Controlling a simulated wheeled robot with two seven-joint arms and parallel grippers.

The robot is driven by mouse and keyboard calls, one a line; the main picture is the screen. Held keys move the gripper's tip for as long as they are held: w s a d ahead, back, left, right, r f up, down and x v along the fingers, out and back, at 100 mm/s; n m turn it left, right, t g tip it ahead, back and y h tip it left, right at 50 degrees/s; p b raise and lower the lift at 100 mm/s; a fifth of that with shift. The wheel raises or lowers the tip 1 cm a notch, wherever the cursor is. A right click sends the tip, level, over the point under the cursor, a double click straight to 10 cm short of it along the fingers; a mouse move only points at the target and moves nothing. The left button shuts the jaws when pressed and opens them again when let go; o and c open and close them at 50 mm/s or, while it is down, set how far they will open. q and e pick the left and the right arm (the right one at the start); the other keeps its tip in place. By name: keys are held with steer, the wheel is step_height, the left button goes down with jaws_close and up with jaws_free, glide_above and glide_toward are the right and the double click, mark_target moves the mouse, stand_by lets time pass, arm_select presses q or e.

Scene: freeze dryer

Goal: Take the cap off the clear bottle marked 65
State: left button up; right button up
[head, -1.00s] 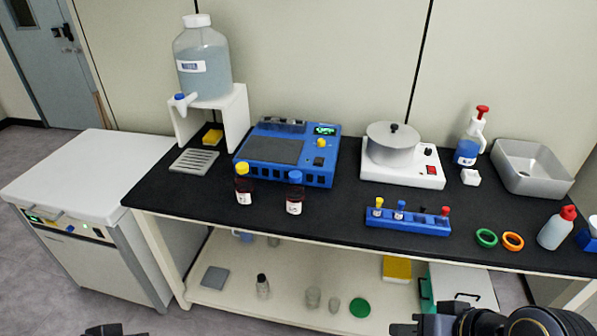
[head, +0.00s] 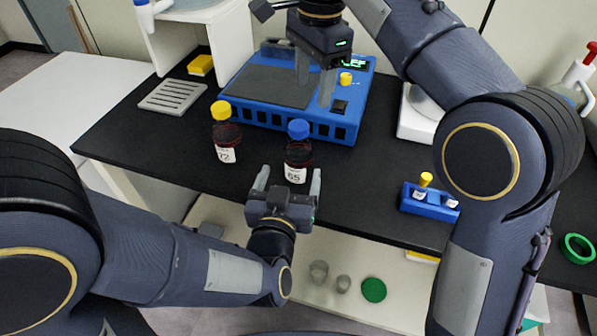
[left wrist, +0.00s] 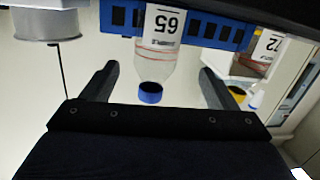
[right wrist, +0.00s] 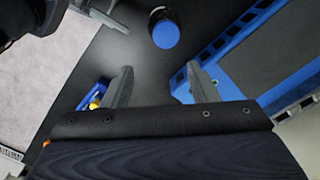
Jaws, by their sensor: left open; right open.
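The bottle marked 65 (head: 297,160) stands upright on the black bench, with dark red-brown contents in the head view. Its blue cap (head: 299,129) is on. In the left wrist view the bottle (left wrist: 157,60) appears upside down and clear, between the fingers but beyond them. My left gripper (head: 287,180) is open just in front of the bottle, low down, not closed on it. My right gripper (head: 314,90) is open above and behind the bottle, pointing down near the blue machine. In the right wrist view the blue cap (right wrist: 166,32) lies beyond the open fingertips (right wrist: 158,75).
The bottle marked 72 (head: 225,138), with a yellow cap, stands to the left. The blue machine (head: 335,128) is close behind. A blue rack (head: 429,203) stands to the right. The grey slotted tray (head: 172,96) lies at the left. The bench's front edge is near the left gripper.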

mark_target(296, 161)
arm_select(q)
steer(key=shift+s+d+f+m+t, duration=0.1)
steer(key=shift+s+d+m+t, duration=0.2)
steer(key=shift+t, duration=0.1)
arm_select(e)
steer(key=shift+a+f, duration=0.2)
steer(key=shift+a, duration=0.3)
steer(key=shift+a+f, duration=0.15)
steer(key=shift+a, duration=0.3)
arm_select(q)
steer(key=shift+w, duration=0.15)
arm_select(e)
steer(key=shift+a+m, duration=0.25)
steer(key=shift+m, duration=0.05)
arm_select(q)
steer(key=shift+w+r, duration=0.25)
steer(key=shift+w, duration=0.15)
steer(key=w, duration=0.4)
steer(key=w+d, duration=0.1)
steer(key=w, duration=0.1)
steer(key=shift+w, duration=0.3)
